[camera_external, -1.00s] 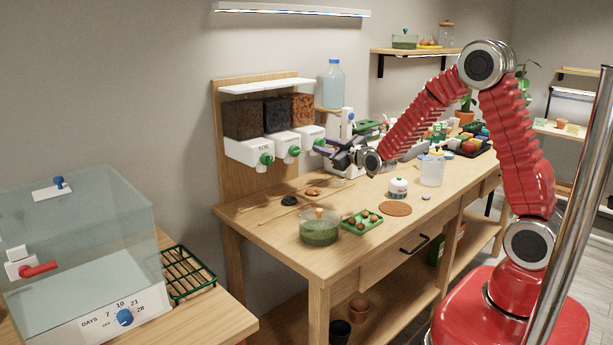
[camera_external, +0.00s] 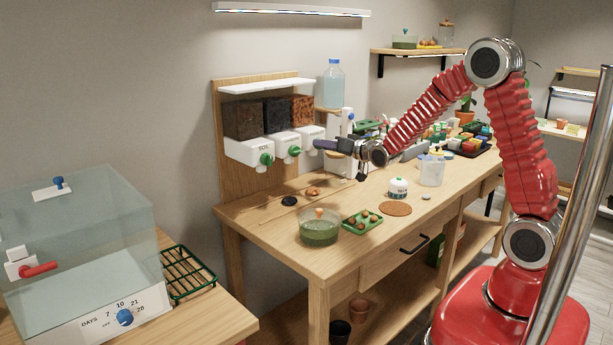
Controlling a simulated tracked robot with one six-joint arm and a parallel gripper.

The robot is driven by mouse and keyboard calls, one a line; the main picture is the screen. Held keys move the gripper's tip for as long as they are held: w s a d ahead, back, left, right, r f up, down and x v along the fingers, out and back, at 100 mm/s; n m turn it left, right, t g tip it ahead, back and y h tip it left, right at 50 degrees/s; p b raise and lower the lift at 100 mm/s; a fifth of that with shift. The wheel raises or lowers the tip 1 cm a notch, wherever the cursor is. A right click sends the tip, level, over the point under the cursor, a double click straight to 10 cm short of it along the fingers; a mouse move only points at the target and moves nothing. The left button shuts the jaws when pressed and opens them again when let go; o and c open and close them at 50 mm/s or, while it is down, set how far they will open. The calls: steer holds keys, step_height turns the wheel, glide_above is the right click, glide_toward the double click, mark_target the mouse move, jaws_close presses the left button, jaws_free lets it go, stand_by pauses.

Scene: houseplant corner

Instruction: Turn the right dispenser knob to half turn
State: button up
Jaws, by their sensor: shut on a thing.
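Three dispensers with clear hoppers and white fronts hang on a wooden backboard. The right dispenser (camera_external: 312,133) has a rusty-brown fill. My gripper (camera_external: 320,144) is at its front, coming from the right, with the purple-grey fingers close together. It is shut on the right knob, which the fingers hide, so I cannot tell how far it is turned. The left dispenser's green knob (camera_external: 266,159) and the middle dispenser's green knob (camera_external: 293,151) are clear of my gripper.
Below stand a green-filled bowl (camera_external: 319,230), a green tray (camera_external: 362,221) of round brown items, a small white jar (camera_external: 398,187) and a clear beaker (camera_external: 433,171). A blue-capped bottle (camera_external: 333,85) stands behind. The bench (camera_external: 300,262) has bare wood at its front left.

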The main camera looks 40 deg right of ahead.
steer(key=shift+d+f+m+t+y, duration=0.15)
steer(key=shift+m+y, duration=0.25)
steer(key=shift+m, duration=2.55)
steer(key=shift+d+f+m+t+y, duration=0.15)
steer(key=shift+m+y, duration=0.25)
steer(key=shift+m, duration=2.6)
steer(key=shift+d+f+m+t+y, duration=0.15)
steer(key=shift+m+y, duration=0.25)
steer(key=shift+m, duration=2.55)
steer(key=shift+a, duration=0.1)
steer(key=o, duration=1.1)
steer(key=shift+r, duration=0.15)
steer(key=shift+c, duration=0.2)
steer(key=shift+a, duration=0.1)
steer(key=s+d, duration=0.2)
steer(key=s, duration=1.1)
steer(key=shift+s, duration=0.35)
